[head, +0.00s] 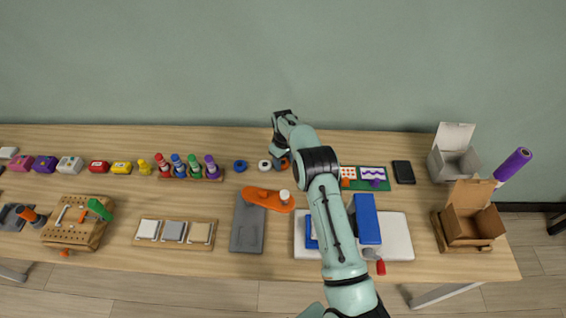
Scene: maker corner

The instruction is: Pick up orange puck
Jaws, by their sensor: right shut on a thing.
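The orange puck (285,164) is near the back of the wooden table, at the right end of a short row of pucks. My right arm reaches over the table from the bottom, and its gripper (280,162) is at the puck, shut on it. The gripper and wrist hide part of the puck; I cannot tell whether it is lifted off the table. My left gripper is not in view.
A white puck (264,166) lies just left of the gripper, with a blue puck (240,166) beyond. An orange tool (268,198) lies across a grey slab (247,226) in front. A green board (373,185) is to the right.

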